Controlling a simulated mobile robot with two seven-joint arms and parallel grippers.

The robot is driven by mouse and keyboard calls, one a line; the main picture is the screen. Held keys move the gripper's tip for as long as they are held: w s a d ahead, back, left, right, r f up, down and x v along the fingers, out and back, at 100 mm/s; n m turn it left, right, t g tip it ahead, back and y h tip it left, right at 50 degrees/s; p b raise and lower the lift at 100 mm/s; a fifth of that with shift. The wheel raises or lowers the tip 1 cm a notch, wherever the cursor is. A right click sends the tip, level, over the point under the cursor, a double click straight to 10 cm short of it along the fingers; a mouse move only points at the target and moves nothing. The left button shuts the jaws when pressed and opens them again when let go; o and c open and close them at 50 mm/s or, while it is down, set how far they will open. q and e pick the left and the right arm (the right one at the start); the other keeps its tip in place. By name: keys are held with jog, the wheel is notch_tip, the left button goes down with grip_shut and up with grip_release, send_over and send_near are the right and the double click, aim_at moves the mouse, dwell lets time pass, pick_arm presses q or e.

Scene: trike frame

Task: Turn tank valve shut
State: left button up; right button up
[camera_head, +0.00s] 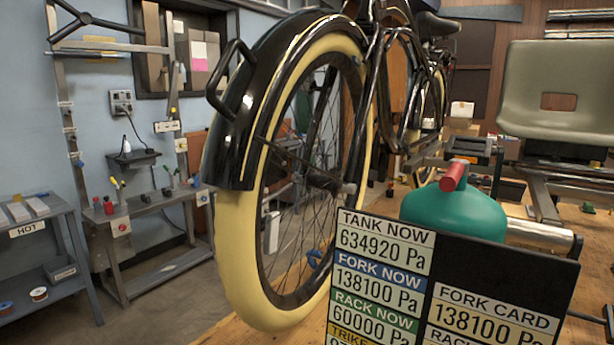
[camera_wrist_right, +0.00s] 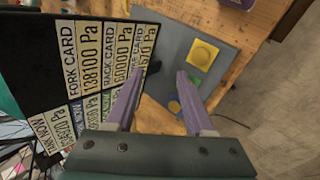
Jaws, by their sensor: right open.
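The green tank (camera_head: 455,212) stands on the wooden table behind the black reading board, which hides its lower part. Its red valve handle (camera_head: 454,175) sits on top, tilted. The board (camera_head: 545,268) reads TANK NOW 634920 Pa, FORK NOW 138100 Pa and RACK NOW 60000 Pa; its lower edge is cut off. In the right wrist view, my right gripper (camera_wrist_right: 168,72) is open and empty, beside the board (camera_wrist_right: 40,95) and over a grey panel (camera_wrist_right: 172,48) with coloured buttons. The valve handle is not visible there. My left gripper is not in view.
A black trike with a cream-tyred wheel (camera_head: 240,255) stands left of the tank. A metal cylinder (camera_head: 540,236) lies right of the tank, below an olive seat shell (camera_head: 560,85). A grey side table (camera_head: 40,225) stands far left. Bare wood (camera_wrist_right: 255,28) lies beside the button panel.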

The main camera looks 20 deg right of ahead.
jog(key=w+r+n+t+h+b, duration=0.1)
jog(key=w+r+n+t+h, duration=0.3)
jog(key=w+n, duration=0.35)
jog(key=n+t+h, duration=0.3)
jog(key=n+h, duration=0.2)
jog(key=n, duration=0.5)
send_near(445, 188)
jog(key=x, duration=1.2)
jog(key=shift+d, duration=0.1)
jog(key=shift+c, duration=0.2)
jog(key=c, duration=0.3)
grip_shut()
